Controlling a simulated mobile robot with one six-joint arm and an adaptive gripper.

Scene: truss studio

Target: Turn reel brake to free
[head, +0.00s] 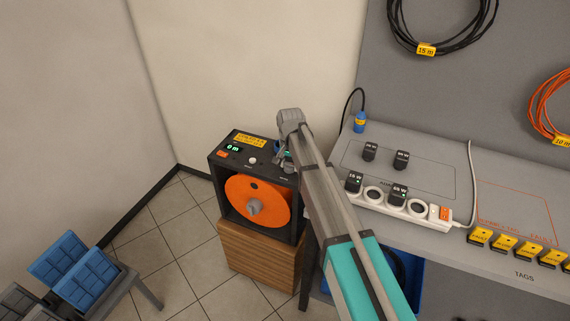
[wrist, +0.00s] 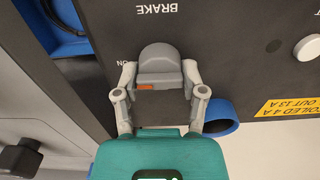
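The reel unit is a dark box (head: 223,175) with an orange reel (head: 240,210) in its front. Its top panel carries the brake knob (wrist: 162,58), a grey rounded knob with an orange mark, under upside-down "BRAKE" lettering. An "ON" label, partly covered, shows just left of the knob. My gripper (wrist: 160,82) has one finger on each side of the knob, and both appear to touch it. In the head view my gripper (head: 284,160) is over the right part of the box top, and my arm hides the knob. No "free" label can be made out.
The box stands on a wooden block (head: 255,255). A grey bench (head: 450,170) with a white power strip (head: 400,209) and black plugs is on the right. A white button (wrist: 275,46) sits on the panel.

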